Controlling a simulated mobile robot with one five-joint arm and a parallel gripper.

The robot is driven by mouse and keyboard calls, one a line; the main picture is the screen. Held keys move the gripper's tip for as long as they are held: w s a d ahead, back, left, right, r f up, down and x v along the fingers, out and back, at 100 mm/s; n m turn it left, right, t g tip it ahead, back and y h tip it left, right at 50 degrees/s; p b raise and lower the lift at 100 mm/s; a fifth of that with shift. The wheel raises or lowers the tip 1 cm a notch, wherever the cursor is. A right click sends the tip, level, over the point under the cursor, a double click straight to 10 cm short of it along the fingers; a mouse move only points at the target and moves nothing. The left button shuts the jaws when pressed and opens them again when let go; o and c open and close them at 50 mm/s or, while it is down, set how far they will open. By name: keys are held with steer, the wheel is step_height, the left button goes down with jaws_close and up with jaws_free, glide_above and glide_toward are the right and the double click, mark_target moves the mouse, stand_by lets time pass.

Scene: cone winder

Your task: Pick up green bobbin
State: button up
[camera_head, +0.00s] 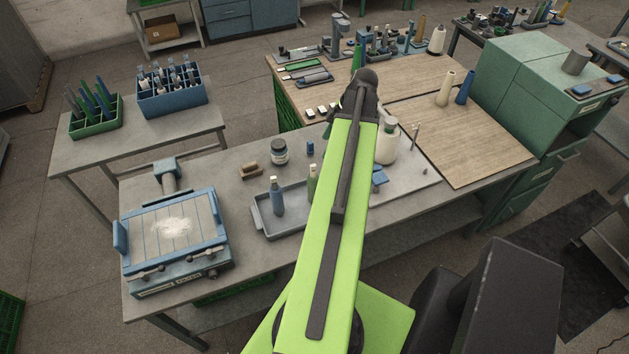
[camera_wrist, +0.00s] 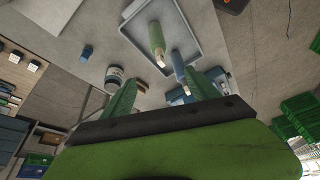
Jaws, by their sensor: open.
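A pale green bobbin (camera_head: 312,177) with a light tip stands in a grey tray (camera_head: 262,222) on the bench, partly hidden by my arm in the head view. A blue bobbin (camera_head: 277,198) stands to its left in the tray. In the wrist view the green bobbin (camera_wrist: 156,38) and blue bobbin (camera_wrist: 178,65) appear inverted, beyond my gripper (camera_wrist: 163,88). The gripper is open, fingers apart, with nothing between them.
A jar (camera_head: 280,152), a wooden block (camera_head: 252,171) and a small blue piece stand behind the tray. A blue-framed machine (camera_head: 173,236) is at the left. A large white bottle (camera_head: 387,145) stands right of my arm. The wooden tabletop (camera_head: 480,150) at right is mostly clear.

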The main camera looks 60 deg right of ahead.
steer(key=s+d, duration=0.1)
steer(key=s, duration=0.1)
steer(key=b, duration=1.2)
glide_toward(313, 174)
steer(key=f, duration=0.2)
steer(key=w+f, duration=0.1)
steer(key=f, duration=0.1)
steer(key=w+f, duration=0.1)
steer(key=f, duration=0.1)
steer(key=shift+d, duration=0.2)
steer(key=b+x, duration=0.4)
steer(key=x, duration=0.1)
steer(key=shift+a+f, duration=0.1)
steer(key=shift+a, duration=0.15)
steer(key=c, duration=1.3)
